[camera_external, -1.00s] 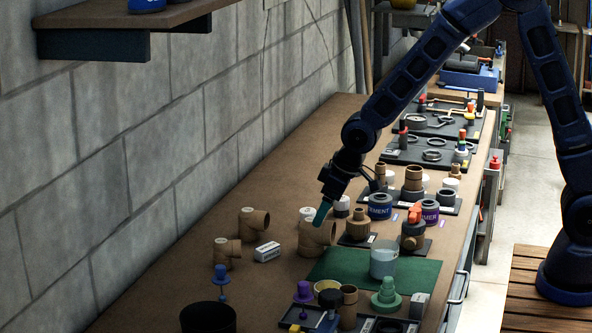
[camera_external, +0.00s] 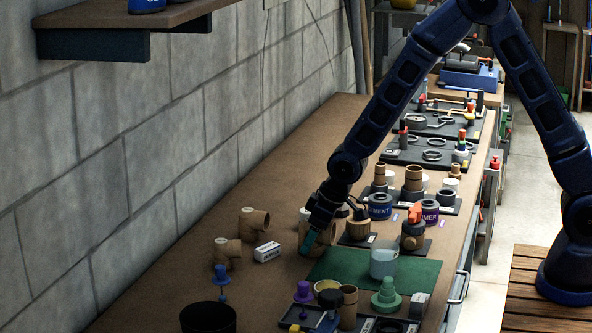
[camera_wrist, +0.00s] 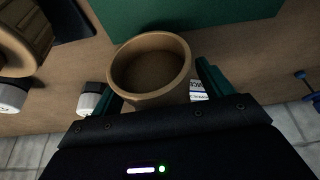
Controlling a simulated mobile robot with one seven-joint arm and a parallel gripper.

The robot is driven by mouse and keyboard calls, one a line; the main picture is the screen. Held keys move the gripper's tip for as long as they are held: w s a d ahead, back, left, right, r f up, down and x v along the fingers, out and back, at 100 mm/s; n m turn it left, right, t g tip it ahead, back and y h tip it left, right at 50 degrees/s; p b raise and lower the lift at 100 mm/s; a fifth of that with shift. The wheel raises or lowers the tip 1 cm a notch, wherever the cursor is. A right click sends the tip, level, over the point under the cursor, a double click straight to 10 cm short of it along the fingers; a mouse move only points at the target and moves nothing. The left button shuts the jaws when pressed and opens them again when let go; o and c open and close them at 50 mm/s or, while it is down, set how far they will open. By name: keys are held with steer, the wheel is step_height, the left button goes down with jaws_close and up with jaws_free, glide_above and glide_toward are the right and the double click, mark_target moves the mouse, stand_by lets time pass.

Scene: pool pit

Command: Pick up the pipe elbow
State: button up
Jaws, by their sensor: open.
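The pipe elbow (camera_wrist: 152,72) is a brown fitting with a round open mouth. In the wrist view it sits between the two teal fingers of my gripper (camera_wrist: 160,82), which are apart on either side of it. In the external view my gripper (camera_external: 310,243) reaches down at the elbow (camera_external: 327,237) and hides part of it. The elbow stands on the brown workbench (camera_external: 190,270). I cannot tell whether a finger touches it.
Two similar brown fittings (camera_external: 254,222) (camera_external: 227,252) and a small white box (camera_external: 267,252) are to the left. A green mat (camera_external: 410,270) with a clear cup (camera_external: 383,262) lies to the right.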

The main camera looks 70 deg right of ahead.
steer(key=c, duration=1.1)
steer(key=shift+c, duration=0.2)
